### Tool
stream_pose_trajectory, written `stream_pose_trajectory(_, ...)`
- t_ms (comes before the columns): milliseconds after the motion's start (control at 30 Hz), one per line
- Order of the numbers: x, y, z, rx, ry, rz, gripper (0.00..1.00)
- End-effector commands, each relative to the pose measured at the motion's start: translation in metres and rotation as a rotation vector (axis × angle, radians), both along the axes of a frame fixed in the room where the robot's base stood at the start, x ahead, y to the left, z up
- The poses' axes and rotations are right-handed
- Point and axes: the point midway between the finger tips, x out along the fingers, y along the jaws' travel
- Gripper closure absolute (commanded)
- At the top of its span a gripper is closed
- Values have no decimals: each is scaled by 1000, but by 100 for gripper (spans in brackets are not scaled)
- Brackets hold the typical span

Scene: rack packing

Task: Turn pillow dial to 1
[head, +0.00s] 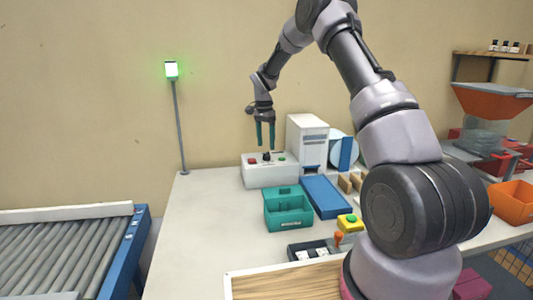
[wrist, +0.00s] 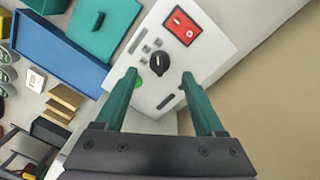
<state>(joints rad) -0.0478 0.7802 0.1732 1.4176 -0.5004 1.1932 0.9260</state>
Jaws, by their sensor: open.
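The pillow dial is a round black knob (wrist: 159,62) with a pale pointer mark, on a white control box (head: 271,174). It also shows small and dark in the head view (head: 266,156). The box carries a red switch (wrist: 181,26), a green button (wrist: 138,84) and small grey marks near the dial. The digits are too small to read, so I cannot tell its setting. My gripper (head: 265,142) is open, its two teal fingers pointing down just above the box. In the wrist view my gripper (wrist: 165,75) has a finger on each side of the dial's line, apart from it.
A white machine (head: 308,138) stands right of the box, close to my gripper. A teal bin (head: 288,211) and blue tray (head: 325,197) lie in front. A lamp post (head: 178,125) glows green at left. The table's left part is clear.

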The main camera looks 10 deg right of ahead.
Motion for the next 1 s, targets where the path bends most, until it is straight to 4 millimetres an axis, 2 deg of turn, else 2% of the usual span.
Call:
stream_pose_trajectory(100, -2, 0, -22, 1, 2, 1, 29)
stream_pose_trajectory(233, -2, -2, -37, 0, 1, 0, 29)
stream_pose_trajectory(400, -2, -2, -45, 1, -1, 1, 29)
stream_pose_trajectory(633, -2, -1, -46, 1, -1, 1, 29)
stream_pose_trajectory(667, -2, -1, -46, 1, -1, 1, 33)
stream_pose_trajectory(700, -2, -1, -46, 1, -1, 1, 48)
stream_pose_trajectory(833, -2, -1, -46, 1, -1, 1, 98)
stream_pose_trajectory(1000, -2, -1, -46, 1, -1, 4, 100)
